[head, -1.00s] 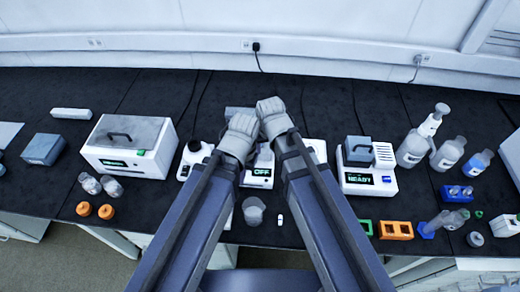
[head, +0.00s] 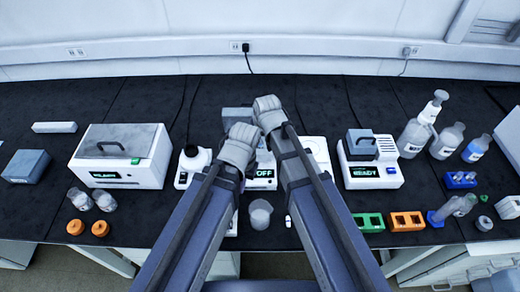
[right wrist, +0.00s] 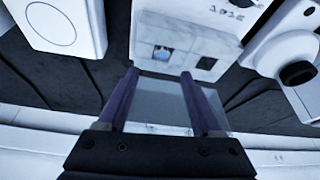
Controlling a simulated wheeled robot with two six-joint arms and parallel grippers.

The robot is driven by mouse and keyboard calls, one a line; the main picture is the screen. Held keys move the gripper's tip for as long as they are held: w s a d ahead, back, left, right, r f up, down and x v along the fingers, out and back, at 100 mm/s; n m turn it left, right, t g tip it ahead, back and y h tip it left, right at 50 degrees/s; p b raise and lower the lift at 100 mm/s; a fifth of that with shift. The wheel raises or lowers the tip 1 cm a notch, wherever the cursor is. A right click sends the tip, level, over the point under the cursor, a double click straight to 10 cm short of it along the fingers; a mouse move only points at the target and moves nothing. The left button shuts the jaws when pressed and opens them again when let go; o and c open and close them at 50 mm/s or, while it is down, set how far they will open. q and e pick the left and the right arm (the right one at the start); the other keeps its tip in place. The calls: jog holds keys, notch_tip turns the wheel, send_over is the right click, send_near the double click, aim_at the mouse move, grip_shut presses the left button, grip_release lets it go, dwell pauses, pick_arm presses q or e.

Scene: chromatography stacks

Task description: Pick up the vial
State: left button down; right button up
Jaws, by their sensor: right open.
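I cannot tell for sure which thing is the vial. A small white object (head: 288,221) stands near the bench front beside a clear beaker (head: 260,214). Small clear-topped items sit in a blue rack (head: 460,180) at the right. My left gripper (head: 239,143) is over the instrument in the middle of the bench; its fingers are hidden in the head view. My right gripper (head: 268,112) is beside it, slightly farther back. In the right wrist view its two purple fingers (right wrist: 158,78) are apart, with nothing held between them, above a grey block and a pale instrument.
A large white instrument (head: 120,155) stands at the left, with orange caps (head: 75,227) in front. A "READY" instrument (head: 370,165) stands right of my arms. Green (head: 369,222) and orange (head: 407,221) racks and tall bottles (head: 411,138) are farther right.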

aim_at(260, 142)
jog(key=shift+b+x, duration=2.55)
jog(key=shift+x, duration=0.1)
jog(key=shift+s+a, duration=0.1)
jog(key=shift+s, duration=0.1)
jog(key=shift+c, duration=0.3)
grip_shut()
